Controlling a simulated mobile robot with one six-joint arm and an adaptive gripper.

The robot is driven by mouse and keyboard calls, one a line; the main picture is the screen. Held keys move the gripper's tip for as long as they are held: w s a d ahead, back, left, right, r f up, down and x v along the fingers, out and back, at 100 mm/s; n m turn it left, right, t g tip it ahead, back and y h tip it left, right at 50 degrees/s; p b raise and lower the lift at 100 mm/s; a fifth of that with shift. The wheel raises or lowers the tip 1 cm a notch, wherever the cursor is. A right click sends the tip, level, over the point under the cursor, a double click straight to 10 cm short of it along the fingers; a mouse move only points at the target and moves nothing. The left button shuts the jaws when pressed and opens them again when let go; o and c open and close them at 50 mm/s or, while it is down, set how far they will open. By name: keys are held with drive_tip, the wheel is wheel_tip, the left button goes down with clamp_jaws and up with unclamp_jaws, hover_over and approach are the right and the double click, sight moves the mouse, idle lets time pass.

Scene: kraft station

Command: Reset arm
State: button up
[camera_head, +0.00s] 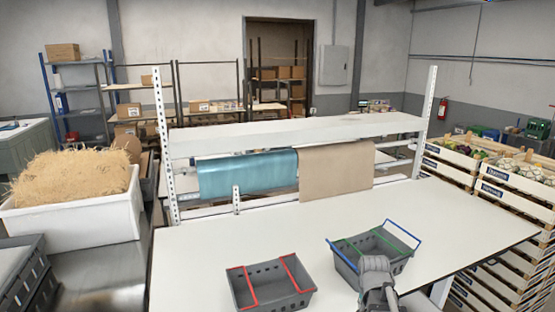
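My arm's end (378,290) shows at the bottom, right of centre, over the front of the white table (200,262). The fingers are hidden or out of frame, so I cannot tell whether my gripper is open or shut. It overlaps the lower part of a grey basket (393,262) with blue and green handles. I cannot tell whether it touches this basket. A second grey basket (270,298) with red handles stands to the left on the table.
A white shelf (290,132) spans the table's back, with blue (247,176) and brown (336,170) rolls below it. A white bin of straw-like material (75,225) stands left. Stacked produce crates (510,198) stand right. The table's middle is clear.

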drive_tip(key=s+a+f+n+g+y+b, duration=0.1)
drive_tip(key=s+a+f+n+b, duration=0.4)
drive_tip(key=s+a, duration=0.4)
wheel_tip(320, 180, down, 2)
drive_tip(key=shift+s+a+f+n+g+b, duration=0.15)
drive_tip(key=shift+s+a+n+g+b, duration=0.2)
drive_tip(key=shift+a+n, duration=0.35)
drive_tip(key=shift+w+a, duration=0.1)
drive_tip(key=shift+a, duration=0.05)
